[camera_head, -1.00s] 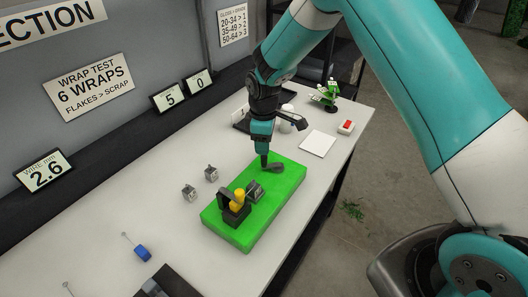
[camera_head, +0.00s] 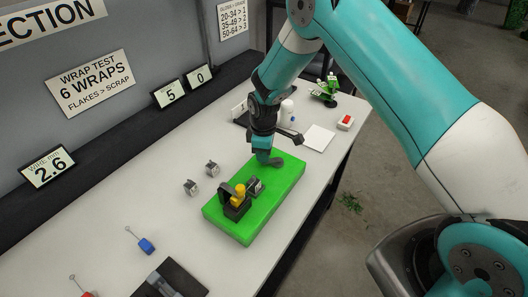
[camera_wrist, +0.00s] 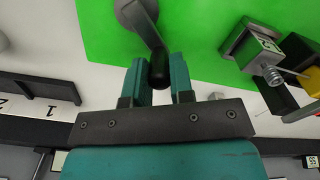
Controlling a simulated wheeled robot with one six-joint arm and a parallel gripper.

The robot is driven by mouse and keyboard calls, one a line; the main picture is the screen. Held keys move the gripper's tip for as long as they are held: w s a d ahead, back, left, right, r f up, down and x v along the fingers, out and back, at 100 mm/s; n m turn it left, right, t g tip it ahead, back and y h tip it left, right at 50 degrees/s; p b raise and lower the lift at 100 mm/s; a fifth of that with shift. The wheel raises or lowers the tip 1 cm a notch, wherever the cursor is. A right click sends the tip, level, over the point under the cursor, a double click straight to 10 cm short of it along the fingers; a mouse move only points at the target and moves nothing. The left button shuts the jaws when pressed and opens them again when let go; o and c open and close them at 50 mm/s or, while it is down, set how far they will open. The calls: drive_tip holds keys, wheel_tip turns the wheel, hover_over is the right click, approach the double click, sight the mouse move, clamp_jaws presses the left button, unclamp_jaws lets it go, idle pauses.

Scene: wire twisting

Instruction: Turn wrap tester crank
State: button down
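The wrap tester's green base (camera_head: 240,230) stands on the white bench. At its far end is a grey crank (camera_head: 277,162), which also shows in the wrist view (camera_wrist: 138,15) with its dark upright handle (camera_wrist: 159,70). My gripper (camera_head: 265,151) is over this end, pointing down. In the wrist view its two teal fingers (camera_wrist: 160,80) stand on either side of the handle, closed on it with little or no gap. A black block with a yellow knob (camera_head: 240,191) and a grey block (camera_head: 256,186) sit nearer on the base. The grey block carries a coiled wire (camera_wrist: 272,76).
Two small grey blocks (camera_head: 191,187) (camera_head: 212,168) lie left of the base. A white pad (camera_head: 319,138), a red-topped box (camera_head: 345,123) and a green device (camera_head: 325,89) stand farther back. A blue-handled tool (camera_head: 147,246) and dark tray (camera_head: 192,278) lie nearer.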

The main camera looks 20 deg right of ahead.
drive_tip(key=shift+w, duration=0.1)
drive_tip(key=m+b, duration=0.1)
drive_tip(key=w+m+b, duration=0.1)
drive_tip(key=m+b, duration=0.1)
drive_tip(key=shift+d+f, duration=0.15)
drive_tip(key=shift+d, duration=0.05)
drive_tip(key=m+b, duration=0.1)
drive_tip(key=m, duration=0.1)
drive_tip(key=w+d+m+b, duration=0.1)
drive_tip(key=m+b, duration=0.1)
drive_tip(key=m, duration=0.1)
drive_tip(key=shift+w+d+r+m, duration=0.2)
drive_tip(key=shift+w+m, duration=0.1)
idle(0.5)
drive_tip(key=c, duration=1)
unclamp_jaws()
wheel_tip(320, 180, up, 18)
drive_tip(key=b, duration=0.4)
drive_tip(key=shift+f, duration=0.25)
